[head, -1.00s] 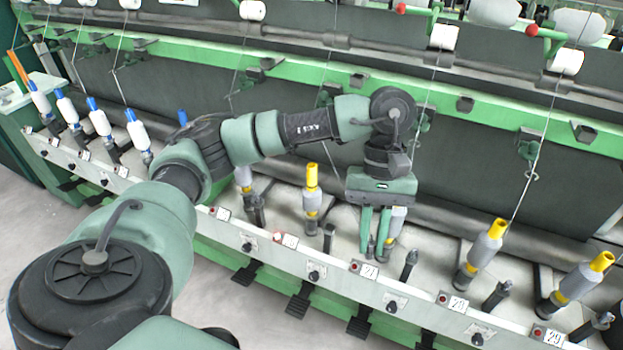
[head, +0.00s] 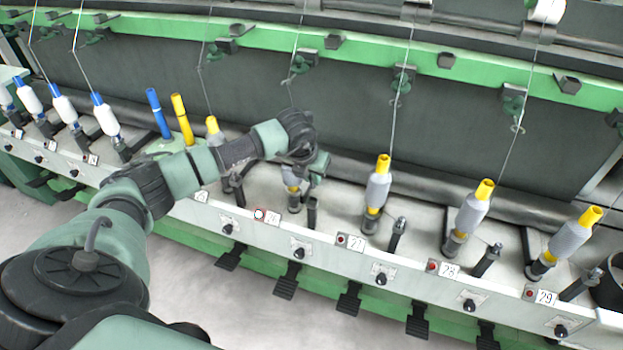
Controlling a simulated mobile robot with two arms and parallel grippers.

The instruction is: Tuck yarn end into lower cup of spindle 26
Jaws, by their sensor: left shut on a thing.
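Spindle 26 (head: 292,196) stands just left of my left gripper (head: 314,184) in the head view, behind the rail with the partly legible label 26 (head: 272,218). My wrist and gripper hide the upper part of its grey bobbin. The gripper points down close beside the bobbin and is shut on the yarn end, which is too thin to make out. The lower cup is too small to tell clearly. My right gripper is not in view.
Spindle 27 (head: 376,193), with a yellow-topped bobbin, stands to the right, then spindle 28 (head: 469,215) and spindle 29 (head: 571,240). Dark upright posts stand between the spindles. A green rail (head: 370,66) with thread guides runs behind. Blue and yellow tubes (head: 180,118) stand at left.

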